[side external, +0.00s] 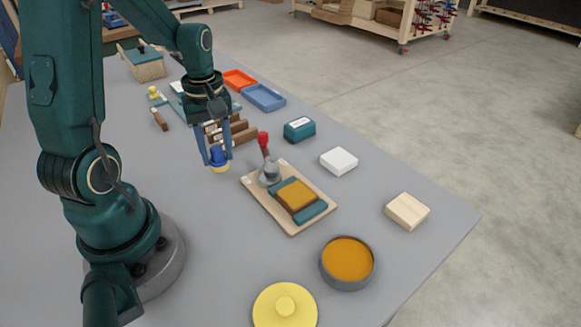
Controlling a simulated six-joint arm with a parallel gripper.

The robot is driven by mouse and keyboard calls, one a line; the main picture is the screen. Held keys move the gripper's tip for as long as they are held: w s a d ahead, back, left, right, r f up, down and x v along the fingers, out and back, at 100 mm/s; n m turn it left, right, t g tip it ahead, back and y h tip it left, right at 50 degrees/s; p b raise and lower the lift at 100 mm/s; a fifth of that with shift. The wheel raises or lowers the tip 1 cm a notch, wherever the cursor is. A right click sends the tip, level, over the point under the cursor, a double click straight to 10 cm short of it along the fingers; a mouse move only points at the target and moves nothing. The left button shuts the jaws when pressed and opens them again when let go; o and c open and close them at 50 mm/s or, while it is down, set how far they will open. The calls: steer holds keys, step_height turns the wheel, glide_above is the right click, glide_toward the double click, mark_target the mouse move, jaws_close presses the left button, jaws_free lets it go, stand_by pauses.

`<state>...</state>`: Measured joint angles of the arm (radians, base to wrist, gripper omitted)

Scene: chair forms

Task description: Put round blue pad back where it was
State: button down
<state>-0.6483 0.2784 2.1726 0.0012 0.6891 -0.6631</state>
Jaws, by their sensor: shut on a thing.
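My gripper (216,160) points down over the grey table, left of the wooden board, with its two blue fingers closed around a small round thing. That thing, the round blue pad (217,153), shows blue on top with a pale yellow part under it. I cannot tell whether its lower side touches the table or hangs just above it.
Right of my gripper, a wooden board (264,203) holds a red-topped lever (264,143) and an orange-topped block (296,194). Brown wooden racks (240,135) stand just behind. Orange (240,78) and blue (264,97) trays lie farther back.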

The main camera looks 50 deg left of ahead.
mark_target(216, 148)
steer(key=shift+f, duration=1.2)
steer(key=shift+f, duration=0.15)
steer(key=shift+c, duration=2)
jaws_free()
step_height(216, 148, up, 12)
steer(key=shift+r, duration=0.1)
steer(key=s+d+r+m+t, duration=0.1)
steer(key=s+d+m+t, duration=0.1)
steer(key=d+m, duration=0.5)
steer(key=s+d+r+m+t, duration=0.1)
steer(key=s+d+m+t, duration=0.1)
steer(key=d+m, duration=0.5)
steer(key=shift+s+d+r+m+t, duration=0.15)
steer(key=shift+s+d+m+t, duration=0.3)
steer(key=shift+t, duration=0.35)
